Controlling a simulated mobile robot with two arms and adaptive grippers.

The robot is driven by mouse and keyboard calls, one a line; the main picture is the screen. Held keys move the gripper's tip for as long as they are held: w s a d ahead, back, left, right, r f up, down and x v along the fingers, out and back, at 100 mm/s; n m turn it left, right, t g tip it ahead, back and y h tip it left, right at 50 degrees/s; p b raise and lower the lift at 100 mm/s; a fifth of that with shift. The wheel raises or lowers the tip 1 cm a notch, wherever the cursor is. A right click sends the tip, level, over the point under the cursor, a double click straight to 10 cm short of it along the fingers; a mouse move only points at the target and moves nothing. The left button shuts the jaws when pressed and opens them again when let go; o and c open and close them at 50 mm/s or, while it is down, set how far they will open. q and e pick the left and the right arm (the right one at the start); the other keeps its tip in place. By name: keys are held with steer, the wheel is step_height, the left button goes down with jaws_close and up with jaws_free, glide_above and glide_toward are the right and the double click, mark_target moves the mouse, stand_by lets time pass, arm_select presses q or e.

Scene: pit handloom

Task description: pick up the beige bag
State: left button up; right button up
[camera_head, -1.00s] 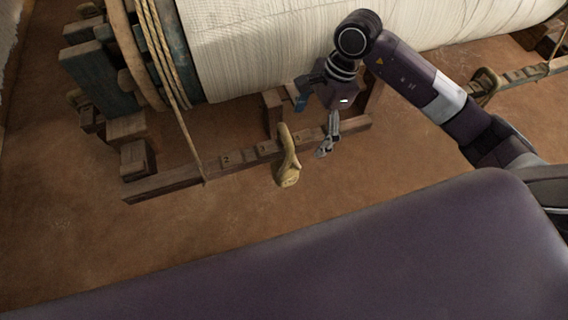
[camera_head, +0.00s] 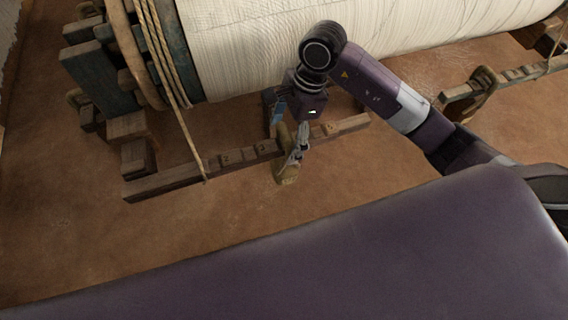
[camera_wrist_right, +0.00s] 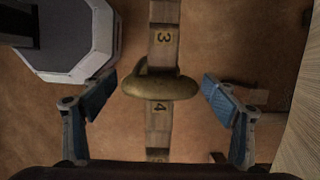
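The beige bag (camera_head: 287,176) hangs over a notched wooden rail with numbers on it, its lower end near the brown floor. In the right wrist view the bag (camera_wrist_right: 160,86) lies across the rail between the marks 3 and 4. My right gripper (camera_head: 290,142) is above and around the bag in the head view and hides part of it. In the right wrist view its two blue-padded fingers (camera_wrist_right: 161,90) are spread wide, one on each side of the bag, with visible gaps. It holds nothing. My left gripper is out of view.
The numbered rail (camera_head: 160,185) runs below a large cream warp roll (camera_head: 250,50). A taut rope (camera_head: 180,125) comes down to the rail left of the bag. Another rail (camera_head: 461,92) with a similar hanging item stands at the right. Open floor lies in front.

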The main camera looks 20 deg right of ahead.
mark_target(289, 133)
steer(key=c, duration=1.5)
steer(key=shift+w+r, duration=0.1)
steer(key=shift+c, duration=1)
steer(key=shift+r, duration=0.1)
steer(key=shift+r, duration=1.7)
steer(key=shift+s+d+f, duration=0.1)
steer(key=shift+s+d, duration=0.45)
steer(key=s+d+b, duration=0.1)
steer(key=s+d, duration=0.9)
steer(key=shift+c, duration=0.2)
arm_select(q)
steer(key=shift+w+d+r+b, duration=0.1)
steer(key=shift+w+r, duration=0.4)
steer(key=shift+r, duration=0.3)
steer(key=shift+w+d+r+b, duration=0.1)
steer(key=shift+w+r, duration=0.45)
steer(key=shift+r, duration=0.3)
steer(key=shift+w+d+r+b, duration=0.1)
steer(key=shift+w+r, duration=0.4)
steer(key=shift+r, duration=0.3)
arm_select(e)
steer(key=shift+s+d, duration=0.75)
steer(key=shift+s, duration=0.1)
